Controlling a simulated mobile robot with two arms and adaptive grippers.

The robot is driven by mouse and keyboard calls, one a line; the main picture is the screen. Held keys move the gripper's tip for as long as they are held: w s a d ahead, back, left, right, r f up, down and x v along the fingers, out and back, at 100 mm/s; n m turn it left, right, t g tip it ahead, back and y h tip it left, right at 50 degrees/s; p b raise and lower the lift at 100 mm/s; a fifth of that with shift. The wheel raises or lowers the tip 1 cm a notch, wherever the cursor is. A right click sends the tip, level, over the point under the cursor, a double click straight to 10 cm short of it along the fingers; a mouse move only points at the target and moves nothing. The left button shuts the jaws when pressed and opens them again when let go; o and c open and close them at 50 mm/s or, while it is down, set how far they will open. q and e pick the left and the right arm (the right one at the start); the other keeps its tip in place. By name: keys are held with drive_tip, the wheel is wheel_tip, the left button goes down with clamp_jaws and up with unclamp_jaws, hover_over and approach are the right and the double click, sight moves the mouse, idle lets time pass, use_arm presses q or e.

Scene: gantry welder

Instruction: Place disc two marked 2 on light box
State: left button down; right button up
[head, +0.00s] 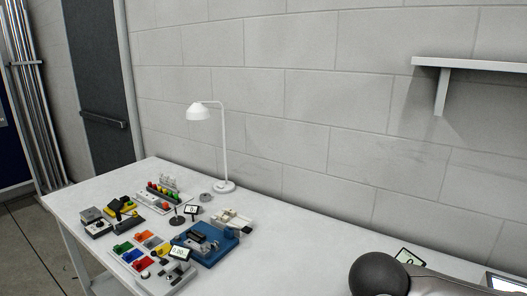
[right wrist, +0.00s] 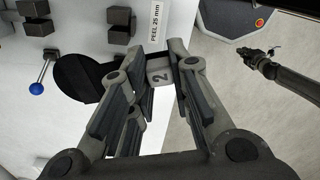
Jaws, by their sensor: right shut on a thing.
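Disc two shows in the right wrist view as a black round plate with a pale tab (right wrist: 159,76) marked 2. My right gripper (right wrist: 158,72) is shut on that tab, one finger on each side. In the head view only my dark right arm shows at the bottom right; its gripper is out of frame. A bright white panel in a dark frame, perhaps the light box (head: 506,284), is cut off at the lower right corner. My left gripper (right wrist: 252,57) appears small at the upper right of the right wrist view; its finger state is too small to tell.
A label reading PEEL 25 mm (right wrist: 158,20), dark blocks (right wrist: 118,34) and a blue ball-ended lever (right wrist: 37,88) lie near the disc. In the head view, a lamp (head: 223,186) and several devices fill the table's left. The table's middle is largely clear.

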drive_tip(key=m, duration=0.2)
drive_tip(key=d+m, duration=0.1)
drive_tip(key=m, duration=0.1)
drive_tip(key=shift+d+f, duration=0.15)
drive_tip(key=d+m, duration=0.1)
drive_tip(key=m, duration=0.2)
drive_tip(key=d+m, duration=0.1)
drive_tip(key=m, duration=0.3)
drive_tip(key=d+f+m, duration=0.1)
drive_tip(key=m, duration=0.3)
drive_tip(key=shift+r, duration=0.1)
